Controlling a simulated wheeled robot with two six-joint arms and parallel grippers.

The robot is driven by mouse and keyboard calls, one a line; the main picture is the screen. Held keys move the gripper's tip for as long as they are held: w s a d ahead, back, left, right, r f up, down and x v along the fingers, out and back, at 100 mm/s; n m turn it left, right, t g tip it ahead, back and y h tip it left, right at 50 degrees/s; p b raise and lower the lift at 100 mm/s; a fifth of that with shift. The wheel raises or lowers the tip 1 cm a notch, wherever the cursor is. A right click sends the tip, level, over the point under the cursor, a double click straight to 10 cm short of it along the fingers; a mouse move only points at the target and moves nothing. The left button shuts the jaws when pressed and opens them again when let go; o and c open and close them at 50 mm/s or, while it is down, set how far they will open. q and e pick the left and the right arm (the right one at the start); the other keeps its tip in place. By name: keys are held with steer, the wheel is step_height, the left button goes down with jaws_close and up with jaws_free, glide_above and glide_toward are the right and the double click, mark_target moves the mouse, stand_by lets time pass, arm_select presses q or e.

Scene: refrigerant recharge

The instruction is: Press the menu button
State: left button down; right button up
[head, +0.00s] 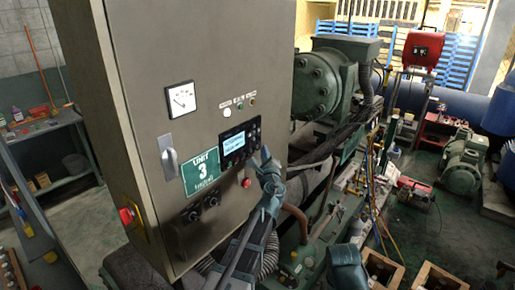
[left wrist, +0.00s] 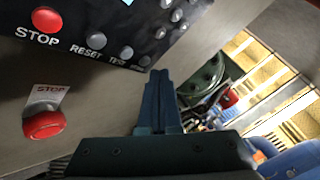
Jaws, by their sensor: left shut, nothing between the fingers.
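The control panel (head: 240,142) is a black keypad with a small lit screen on the grey cabinet door. My left gripper (head: 265,157) is shut and empty, its tips at the panel's right edge. In the left wrist view the shut fingers (left wrist: 158,76) point at the panel's lower edge, close to the last grey button (left wrist: 144,61) of the bottom row. That button's label is too small and blurred to read for certain. Beside it are a red STOP button (left wrist: 47,19), RESET (left wrist: 97,52) and TEST (left wrist: 126,52). Whether the tips touch a button cannot be told. My right gripper is not in view.
A red stop knob (left wrist: 44,124) sticks out of the door below the panel. It also shows in the head view (head: 246,183). The grey cabinet (head: 215,60) carries a green UNIT 3 sign (head: 201,172). A green compressor (head: 325,85) with pipes stands to the right.

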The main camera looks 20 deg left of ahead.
arm_select(q)
steer(key=d, duration=0.1)
steer(key=s+d, duration=0.1)
steer(key=d, duration=0.2)
steer(key=shift+s+d, duration=0.35)
stand_by(0.8)
steer(key=s+d+f+n+g+b, duration=0.1)
steer(key=s+f+n+g+b, duration=0.3)
steer(key=s+f+n, duration=0.55)
steer(key=s+d+f+n+g+b, duration=0.3)
steer(key=s+f+g, duration=0.35)
steer(key=f, duration=0.65)
steer(key=s+d+f+n+g+h+b, duration=0.1)
steer(key=s+d+f+n+g+h, duration=0.1)
steer(key=s+d+f, duration=0.3)
steer(key=s+d+f+n+g+h+b, duration=0.2)
steer(key=s+d+f+n+g+h, duration=0.1)
steer(key=s, duration=1)
steer(key=d+f+g+h, duration=0.1)
steer(key=d+f+g, duration=0.1)
steer(key=d+f, duration=0.1)
steer(key=shift+s+f, duration=0.2)
